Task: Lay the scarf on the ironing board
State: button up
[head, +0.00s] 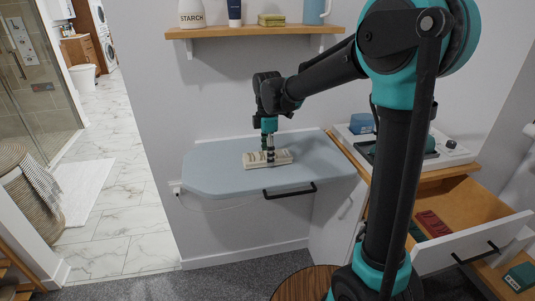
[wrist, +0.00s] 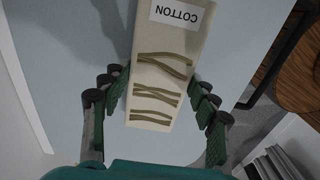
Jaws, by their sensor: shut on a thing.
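The scarf (head: 268,159) looks like a flat cream oblong bundle with crossed olive stripes. It is on or just above the pale blue ironing board (head: 215,178); I cannot tell if it touches. In the wrist view the scarf (wrist: 165,65) shows a white label reading COTTON, upside down. My gripper (head: 269,155) points down at the scarf from above, its fingers on either side. My gripper (wrist: 163,105) is shut on the scarf in the wrist view. The ironing board (wrist: 80,110) fills much of that view beneath it.
A shelf (head: 255,31) with a STARCH bottle (head: 191,14) hangs above the board. An open drawer (head: 470,240) holding a dark red item (head: 433,223) juts out at the right. The board's left part is bare. A wicker basket (head: 30,190) stands far left.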

jog(key=shift+f, duration=0.1)
jog(key=o, duration=1.2)
notch_tip(320, 180, up, 12)
jog(key=shift+r, duration=0.2)
